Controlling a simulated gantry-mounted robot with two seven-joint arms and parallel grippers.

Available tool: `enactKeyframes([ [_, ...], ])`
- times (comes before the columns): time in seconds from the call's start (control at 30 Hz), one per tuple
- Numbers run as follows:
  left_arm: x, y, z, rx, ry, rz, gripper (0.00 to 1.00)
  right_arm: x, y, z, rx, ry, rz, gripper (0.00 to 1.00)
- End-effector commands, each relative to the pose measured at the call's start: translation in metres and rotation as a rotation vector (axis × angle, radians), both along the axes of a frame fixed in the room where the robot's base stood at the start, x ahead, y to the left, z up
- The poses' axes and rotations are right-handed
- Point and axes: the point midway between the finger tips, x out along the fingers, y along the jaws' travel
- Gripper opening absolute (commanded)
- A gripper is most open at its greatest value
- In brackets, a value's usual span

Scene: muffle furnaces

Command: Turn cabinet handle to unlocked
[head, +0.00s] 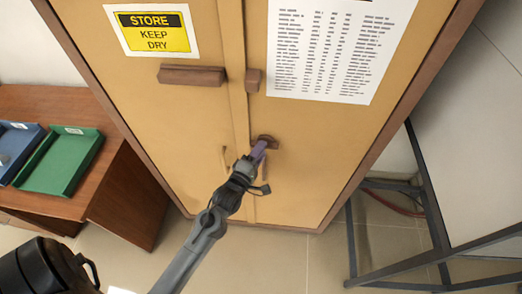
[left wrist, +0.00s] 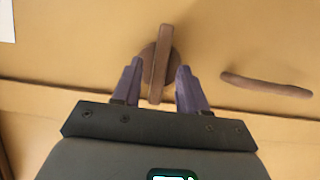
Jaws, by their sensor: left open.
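The cabinet (head: 205,115) is tan with two doors and a brown frame. Its brown turn handle (head: 265,140) sits on the right door, beside the seam. In the left wrist view the handle (left wrist: 161,45) is a straight bar on a round base, roughly upright in that picture and square to the seam. My left gripper (head: 259,152) is at the handle. In the left wrist view its purple fingers (left wrist: 159,66) are open, one on each side of the bar, with gaps visible. In the head view the gripper partly hides the handle. My right gripper is not in view.
A curved door pull (left wrist: 266,86) is close to the right finger in the left wrist view. A brown bar (head: 192,75) crosses the left door higher up. A wooden desk (head: 125,190) with a green tray (head: 62,163) stands left. A dark metal frame (head: 350,240) stands right.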

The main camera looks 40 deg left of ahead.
Motion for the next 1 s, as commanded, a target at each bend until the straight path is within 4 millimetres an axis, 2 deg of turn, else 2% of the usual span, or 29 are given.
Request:
enactKeyframes([
  [0.13,0.0075,0.0018,0.0003,0.001,0.000,0.000,0.43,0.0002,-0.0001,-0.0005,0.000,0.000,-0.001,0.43],
  [0.43,0.0088,0.0021,0.0001,0.001,0.001,0.000,0.43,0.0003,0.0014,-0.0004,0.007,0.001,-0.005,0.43],
  [0.7,0.0086,0.0020,0.0002,0.000,0.000,0.000,0.03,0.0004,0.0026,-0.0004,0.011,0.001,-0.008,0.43],
  [0.73,0.0086,0.0020,0.0002,0.001,0.000,0.000,0.00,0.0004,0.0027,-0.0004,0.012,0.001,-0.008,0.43],
  [1.0,0.0086,0.0019,0.0016,0.009,0.007,0.000,0.00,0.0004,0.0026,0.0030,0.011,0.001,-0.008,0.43],
])
